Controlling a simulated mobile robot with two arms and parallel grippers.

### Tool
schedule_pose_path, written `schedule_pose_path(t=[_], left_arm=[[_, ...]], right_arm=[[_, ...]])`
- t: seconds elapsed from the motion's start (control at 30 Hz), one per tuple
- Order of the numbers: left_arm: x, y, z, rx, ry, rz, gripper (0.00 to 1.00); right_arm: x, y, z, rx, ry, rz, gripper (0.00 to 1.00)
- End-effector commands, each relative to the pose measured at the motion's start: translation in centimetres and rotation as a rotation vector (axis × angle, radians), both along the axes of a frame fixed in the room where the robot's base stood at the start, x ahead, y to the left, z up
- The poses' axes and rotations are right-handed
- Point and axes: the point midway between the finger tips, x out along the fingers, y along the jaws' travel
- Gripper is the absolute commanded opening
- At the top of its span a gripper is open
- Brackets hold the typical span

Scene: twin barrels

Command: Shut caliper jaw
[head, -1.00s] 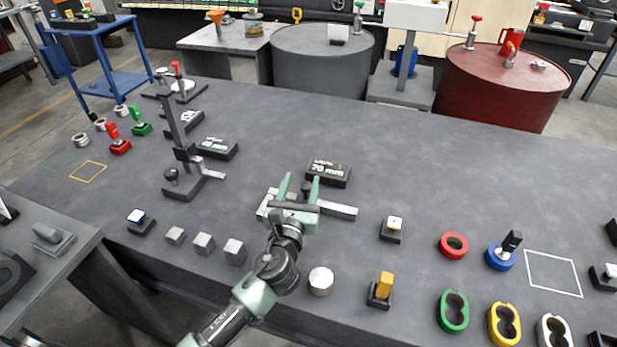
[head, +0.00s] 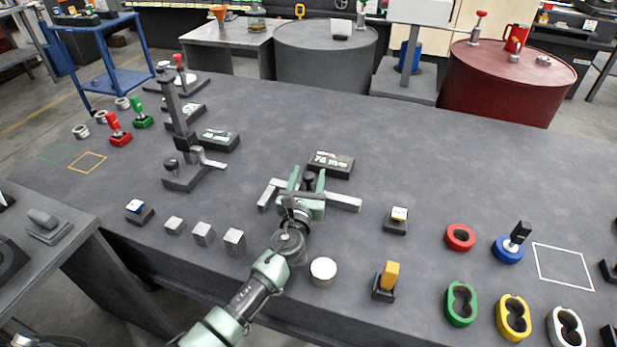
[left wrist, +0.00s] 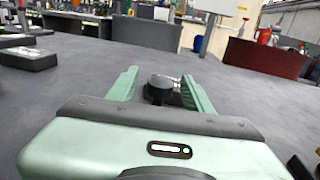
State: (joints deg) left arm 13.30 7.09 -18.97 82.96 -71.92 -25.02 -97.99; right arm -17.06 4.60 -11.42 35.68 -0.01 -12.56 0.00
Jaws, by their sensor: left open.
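The caliper is a pale grey bar tool on the bench, with a jaw (head: 270,194) on the left and a bar (head: 343,201) sticking out to the right. A dark round knob (head: 309,179) stands up from its middle. My left gripper (head: 307,181) is over the caliper, its two green fingers apart on either side of the knob. In the left wrist view the knob (left wrist: 159,88) shows between the open fingers (left wrist: 160,92); contact cannot be told. The gripper hides the caliper's middle. My right gripper is not in view.
A black block marked 70 mm (head: 331,163) lies just behind the caliper. A dark height stand (head: 183,150) is to the left. Grey cubes (head: 204,233), a round metal piece (head: 323,271) and a yellow-topped piece (head: 386,280) are in front. The bench behind right is clear.

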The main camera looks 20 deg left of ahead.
Motion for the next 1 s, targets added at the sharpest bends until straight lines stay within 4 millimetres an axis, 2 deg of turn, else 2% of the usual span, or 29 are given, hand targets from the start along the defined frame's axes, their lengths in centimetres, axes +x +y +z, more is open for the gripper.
schedule_pose_path(t=[0.2,0.3,0.4,0.57,0.8,0.9,1.0], left_arm=[[0.0,0.0,0.0,-0.001,0.000,0.000,0.51],[0.0,0.0,0.0,-0.001,0.000,0.000,0.23],[0.0,0.0,0.0,-0.001,0.000,0.000,0.00],[0.0,0.7,0.0,0.002,0.000,0.001,0.00],[0.2,5.6,0.0,0.004,0.000,0.003,0.00],[0.2,6.8,0.0,0.003,0.000,0.003,0.00],[0.2,7.2,0.0,0.000,0.000,0.002,0.00]], right_arm=[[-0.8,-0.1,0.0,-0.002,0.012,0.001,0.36],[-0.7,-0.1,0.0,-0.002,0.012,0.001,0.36],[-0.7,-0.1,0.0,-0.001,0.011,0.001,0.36],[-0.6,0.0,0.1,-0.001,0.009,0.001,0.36],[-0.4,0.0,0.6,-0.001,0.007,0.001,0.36],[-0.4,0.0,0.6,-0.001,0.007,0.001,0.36],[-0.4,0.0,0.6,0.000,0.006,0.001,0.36]])
